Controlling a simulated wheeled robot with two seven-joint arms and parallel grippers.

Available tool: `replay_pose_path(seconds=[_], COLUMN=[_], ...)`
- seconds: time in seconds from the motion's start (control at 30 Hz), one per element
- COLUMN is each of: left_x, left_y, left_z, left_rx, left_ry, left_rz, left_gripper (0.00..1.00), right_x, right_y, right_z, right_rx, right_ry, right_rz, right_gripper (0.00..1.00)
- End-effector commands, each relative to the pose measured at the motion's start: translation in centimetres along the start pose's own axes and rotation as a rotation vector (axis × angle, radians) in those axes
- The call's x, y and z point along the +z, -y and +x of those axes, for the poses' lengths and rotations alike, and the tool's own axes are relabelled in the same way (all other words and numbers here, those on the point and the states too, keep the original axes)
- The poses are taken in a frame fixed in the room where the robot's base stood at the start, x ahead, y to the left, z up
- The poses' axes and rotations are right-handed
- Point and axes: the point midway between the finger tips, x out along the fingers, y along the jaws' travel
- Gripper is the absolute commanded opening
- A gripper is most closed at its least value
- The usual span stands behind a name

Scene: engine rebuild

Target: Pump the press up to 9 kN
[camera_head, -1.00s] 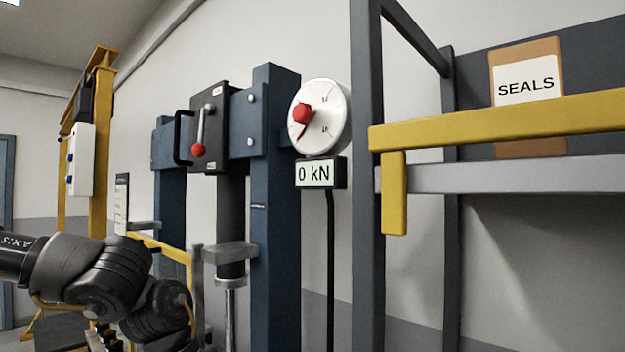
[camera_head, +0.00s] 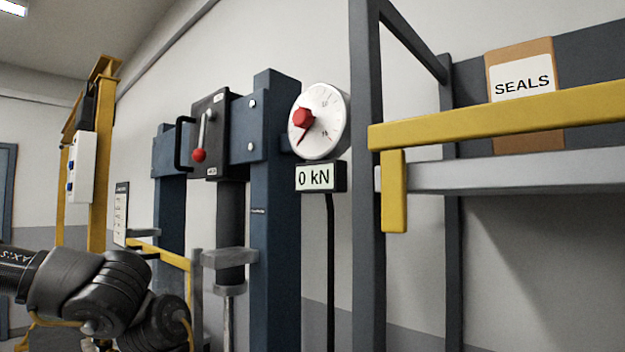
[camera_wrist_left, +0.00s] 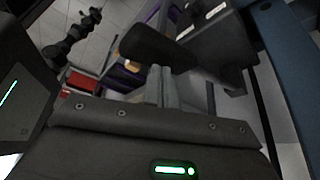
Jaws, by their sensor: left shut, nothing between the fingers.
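The blue press frame (camera_head: 272,215) stands mid-left in the head view. Its dark valve box (camera_head: 215,125) carries a black side handle and a lever with a red knob (camera_head: 198,155), which hangs down. The white round gauge (camera_head: 319,122) has a red needle, and the display (camera_head: 320,177) below reads 0 kN. My left gripper (camera_wrist_left: 161,84) shows in the left wrist view with its fingers together and empty. A dark, blurred bar (camera_wrist_left: 150,48) lies just beyond the fingertips; I cannot tell whether they touch. My right gripper is out of view.
A shelf with a yellow rail (camera_head: 500,121) and a SEALS box (camera_head: 523,80) stands at the right. A yellow frame (camera_head: 103,165) stands at the far left. In the left wrist view, a red box (camera_wrist_left: 82,80) lies in the background.

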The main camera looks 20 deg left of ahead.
Motion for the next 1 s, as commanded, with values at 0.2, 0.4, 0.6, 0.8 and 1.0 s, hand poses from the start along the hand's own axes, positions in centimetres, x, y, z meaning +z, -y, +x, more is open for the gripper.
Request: replay_pose_path(seconds=[0.2,0.4,0.6,0.8,1.0], left_x=[0.2,1.3,2.2,3.1,4.1], left_y=[0.0,0.0,0.0,0.0,0.0], left_z=[0.5,2.6,4.6,6.5,8.4], left_rx=[0.001,0.001,0.001,0.001,0.001], left_ry=[0.000,0.000,0.000,0.000,0.000], left_rz=[0.000,0.000,0.000,0.000,-0.001], left_gripper=[0.00,0.00,0.00,0.00,0.00], right_x=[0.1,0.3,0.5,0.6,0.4], right_y=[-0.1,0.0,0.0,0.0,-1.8], right_z=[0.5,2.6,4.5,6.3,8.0], right_rx=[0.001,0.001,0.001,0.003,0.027], right_ry=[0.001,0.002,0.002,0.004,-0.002], right_rz=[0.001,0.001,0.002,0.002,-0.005], right_gripper=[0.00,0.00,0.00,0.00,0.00])
